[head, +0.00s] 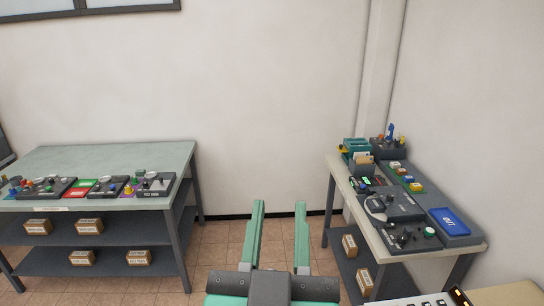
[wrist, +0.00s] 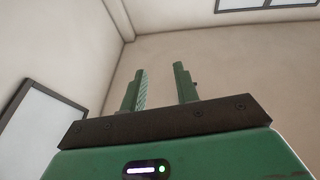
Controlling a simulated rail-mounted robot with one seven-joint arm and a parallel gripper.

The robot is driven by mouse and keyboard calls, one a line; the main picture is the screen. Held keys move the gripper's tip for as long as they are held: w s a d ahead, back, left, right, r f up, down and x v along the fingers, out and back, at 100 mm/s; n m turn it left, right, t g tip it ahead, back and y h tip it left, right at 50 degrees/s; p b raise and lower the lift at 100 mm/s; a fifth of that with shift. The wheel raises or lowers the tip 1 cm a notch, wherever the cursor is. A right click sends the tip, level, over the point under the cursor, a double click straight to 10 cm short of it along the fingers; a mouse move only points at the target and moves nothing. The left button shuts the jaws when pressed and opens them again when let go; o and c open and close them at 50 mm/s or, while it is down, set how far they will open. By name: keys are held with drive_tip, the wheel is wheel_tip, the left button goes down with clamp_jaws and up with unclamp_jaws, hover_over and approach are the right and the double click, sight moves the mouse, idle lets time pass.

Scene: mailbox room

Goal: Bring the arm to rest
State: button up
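My gripper (head: 279,206) shows at the bottom middle of the head view, its two green fingers pointing away from me. The fingers are wide apart with nothing between them. In the wrist view, my gripper (wrist: 159,70) also shows open and empty, with the bare wall and ceiling behind it. It touches nothing that I can see.
A grey-green table (head: 110,157) with several devices and boxed shelves stands at left. A desk (head: 338,172) with more devices and a blue OUT tray (head: 449,221) stands at right. Tiled floor (head: 225,236) between them is clear. A panel corner shows bottom right.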

drive_tip(key=s+r+t+y, duration=0.2)
drive_tip(key=s+r+t, duration=0.1)
drive_tip(key=s+r, duration=0.35)
wheel_tip(320, 180, up, 27)
drive_tip(key=a+p, duration=0.1)
drive_tip(key=p, duration=2.5)
drive_tip(key=shift+n+p, duration=0.3)
drive_tip(key=shift+p, duration=0.05)
drive_tip(key=shift+f, duration=0.15)
